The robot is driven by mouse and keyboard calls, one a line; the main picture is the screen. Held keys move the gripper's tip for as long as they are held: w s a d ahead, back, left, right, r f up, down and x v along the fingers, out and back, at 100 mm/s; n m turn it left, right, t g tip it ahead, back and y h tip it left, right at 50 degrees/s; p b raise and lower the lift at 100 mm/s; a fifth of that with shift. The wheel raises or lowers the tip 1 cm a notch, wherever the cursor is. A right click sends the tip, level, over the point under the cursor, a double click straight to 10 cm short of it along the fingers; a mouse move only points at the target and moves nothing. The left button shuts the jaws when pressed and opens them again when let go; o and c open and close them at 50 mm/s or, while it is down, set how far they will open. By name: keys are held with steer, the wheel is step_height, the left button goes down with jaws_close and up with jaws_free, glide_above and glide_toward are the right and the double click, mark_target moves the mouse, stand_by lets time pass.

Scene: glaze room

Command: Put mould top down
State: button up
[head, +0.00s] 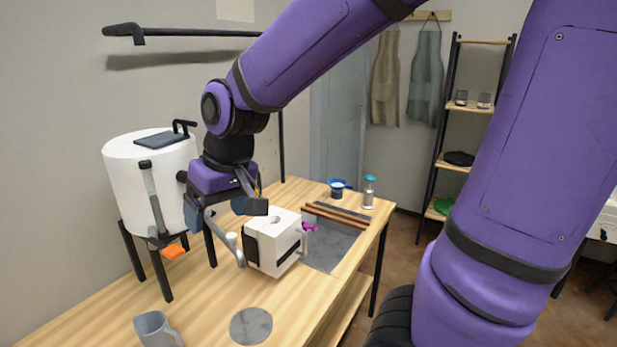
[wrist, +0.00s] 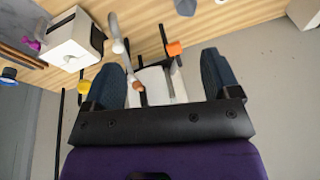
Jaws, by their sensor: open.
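A white block-shaped mould (head: 270,245) with a hole in its top face and a dark strap stands on the wooden table (head: 205,320). A magenta clamp part (head: 308,227) sticks out on its right. I cannot make out a separate top half. The mould also shows at the upper left of the wrist view (wrist: 75,42). My gripper (head: 228,208) is open and empty, just above and left of the mould, apart from it. In the wrist view its two blue-grey fingers (wrist: 165,75) stand wide apart, with nothing held between them.
A white tank (head: 150,180) on black legs, with an orange tap lever (head: 174,252), stands left. A grey curved pipe (head: 230,245) is close to the mould. A grey slab (head: 330,250) with wooden strips (head: 337,215), a blue cup (head: 338,188), a jar (head: 369,192), a jug (head: 156,328) and a disc (head: 251,326) share the table.

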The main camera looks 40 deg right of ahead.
steer(key=s+d+r+t+h, duration=0.1)
steer(key=s+d+r, duration=0.2)
steer(key=s, duration=0.3)
steer(key=s+d+r+m+t+h, duration=0.1)
steer(key=s+d+r, duration=0.3)
steer(key=s, duration=0.3)
steer(key=shift+d+r, duration=0.3)
steer(key=shift+d, duration=0.4)
